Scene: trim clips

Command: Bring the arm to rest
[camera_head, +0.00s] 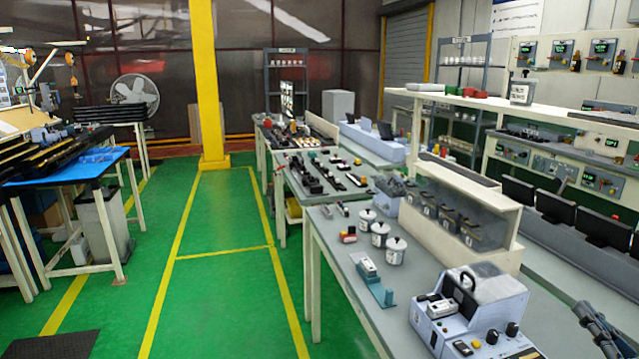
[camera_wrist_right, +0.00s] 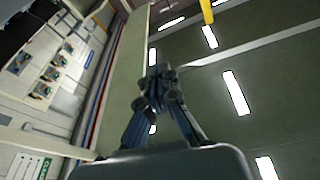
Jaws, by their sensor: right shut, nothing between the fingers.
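My right gripper (camera_head: 588,312) shows at the lower right of the head view, to the right of the grey-blue device on the near bench, and appears apart from it. In the right wrist view the right gripper (camera_wrist_right: 158,78) has its fingertips together with nothing between them. It points up, with ceiling lamps (camera_wrist_right: 236,92) behind it. My left gripper is not in view.
The near bench (camera_head: 345,265) holds a grey-blue device (camera_head: 470,310), several white lidded pots (camera_head: 396,252) and a clear-fronted cabinet (camera_head: 465,215). Dark screens (camera_head: 560,212) stand at the right. A blue-topped table (camera_head: 70,168) is at the left. The green floor (camera_head: 215,290) between is clear.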

